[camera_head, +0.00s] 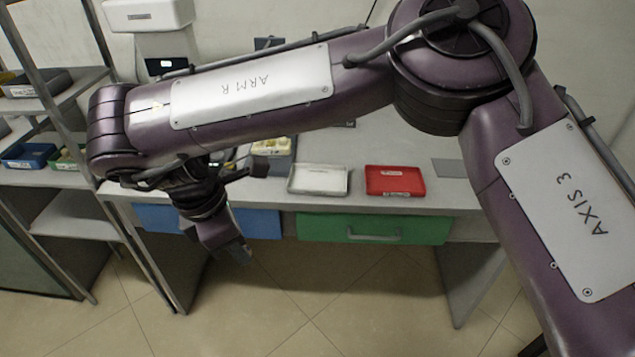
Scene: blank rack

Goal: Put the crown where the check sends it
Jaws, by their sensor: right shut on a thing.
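My right gripper (241,254) hangs from my right arm at the left centre, in front of the bench's blue drawer, with its tips pointing down. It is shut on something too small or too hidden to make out. I cannot pick out the crown for sure. A white tray (318,181) and a red tray (395,181) lie side by side on the bench, right of the gripper. Both look empty, with small labels I cannot read. My left gripper is not in view.
The grey bench (445,198) has a blue drawer (262,224) and a green drawer (375,230). A grey plate (450,168) lies right. A white machine (150,14) stands behind my arm. A shelf with bins (28,156) is left.

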